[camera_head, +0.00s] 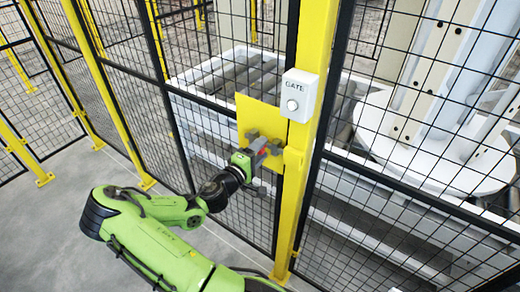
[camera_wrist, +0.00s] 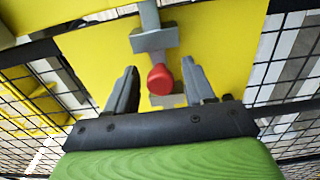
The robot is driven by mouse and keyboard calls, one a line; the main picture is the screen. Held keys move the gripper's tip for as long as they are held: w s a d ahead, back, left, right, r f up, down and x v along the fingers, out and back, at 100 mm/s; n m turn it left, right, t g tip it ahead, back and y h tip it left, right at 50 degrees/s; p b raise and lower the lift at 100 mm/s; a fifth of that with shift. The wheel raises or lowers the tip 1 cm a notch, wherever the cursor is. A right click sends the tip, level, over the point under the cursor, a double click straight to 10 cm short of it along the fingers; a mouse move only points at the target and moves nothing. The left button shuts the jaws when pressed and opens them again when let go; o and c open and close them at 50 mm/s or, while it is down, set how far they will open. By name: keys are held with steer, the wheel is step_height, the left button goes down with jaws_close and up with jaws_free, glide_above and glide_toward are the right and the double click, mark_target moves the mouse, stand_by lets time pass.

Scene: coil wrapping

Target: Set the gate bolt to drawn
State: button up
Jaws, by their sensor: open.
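The gate bolt has a red knob (camera_wrist: 160,79) on a grey bar, seen in the wrist view just ahead of my gripper. The bar passes through a grey guide bracket (camera_wrist: 155,40) on the yellow plate (camera_wrist: 215,45). My gripper (camera_wrist: 158,82) is open, one finger on each side of the knob, with gaps visible on both sides. In the head view my gripper (camera_head: 262,153) is at the yellow plate (camera_head: 258,115) beside the post, and it hides most of the bolt there.
Black mesh fence panels (camera_head: 420,165) stand on both sides. Behind them are a white roller conveyor and a round turntable (camera_head: 435,160). Grey floor (camera_head: 60,230) is clear at left.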

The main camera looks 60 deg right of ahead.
steer(key=shift+d, duration=0.1)
jaws_close()
